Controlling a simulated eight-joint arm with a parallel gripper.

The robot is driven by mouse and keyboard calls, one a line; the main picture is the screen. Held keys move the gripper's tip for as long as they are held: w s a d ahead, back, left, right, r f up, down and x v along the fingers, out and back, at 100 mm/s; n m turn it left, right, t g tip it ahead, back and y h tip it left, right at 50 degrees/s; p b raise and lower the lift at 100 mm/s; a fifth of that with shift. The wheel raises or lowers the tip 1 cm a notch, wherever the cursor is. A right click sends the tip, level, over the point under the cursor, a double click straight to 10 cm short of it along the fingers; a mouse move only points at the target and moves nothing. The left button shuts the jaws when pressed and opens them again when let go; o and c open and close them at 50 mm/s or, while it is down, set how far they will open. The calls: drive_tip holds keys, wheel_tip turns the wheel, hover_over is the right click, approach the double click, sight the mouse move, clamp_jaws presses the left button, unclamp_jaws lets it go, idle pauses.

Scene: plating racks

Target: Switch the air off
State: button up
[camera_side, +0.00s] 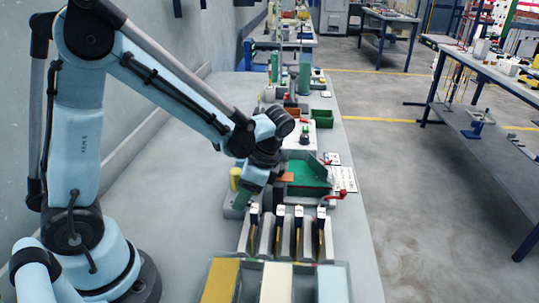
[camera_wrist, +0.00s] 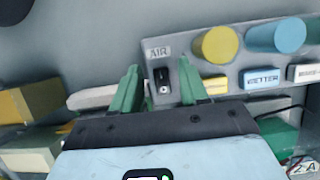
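In the wrist view a small black rocker switch (camera_wrist: 163,81) sits on a grey panel (camera_wrist: 190,55) under a label reading AIR (camera_wrist: 156,50). The switch has a pale mark on its lower part; I cannot tell its setting for sure. My gripper (camera_wrist: 158,66) has two green fingers, set apart, with nothing between them. The fingers appear on either side of the switch in the picture; I see no clear contact. In the side view my gripper (camera_side: 243,197) points down by the panel, and the switch is hidden there.
Right of the switch are a yellow knob (camera_wrist: 220,45), a blue knob (camera_wrist: 275,37) and labelled plates, one reading WETTER (camera_wrist: 262,78). Yellow and pale blocks (camera_wrist: 30,102) lie at left. In the side view a grey rack (camera_side: 288,238) with several slots stands in front.

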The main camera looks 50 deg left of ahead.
drive_tip(key=shift+r, duration=0.1)
drive_tip(key=v, duration=1.2)
idle(0.4)
drive_tip(key=s+n+t+h, duration=0.1)
drive_tip(key=n+t, duration=0.2)
drive_tip(key=s+f+n+t+h, duration=0.1)
drive_tip(key=s+n+t, duration=0.1)
drive_tip(key=n+t, duration=0.1)
drive_tip(key=s+n+t+h, duration=0.1)
drive_tip(key=s+n+t, duration=0.1)
drive_tip(key=n+t, duration=0.1)
drive_tip(key=shift+a+f+t, duration=0.35)
drive_tip(key=shift+a+t, duration=0.05)
drive_tip(key=shift+t, duration=0.2)
idle(0.5)
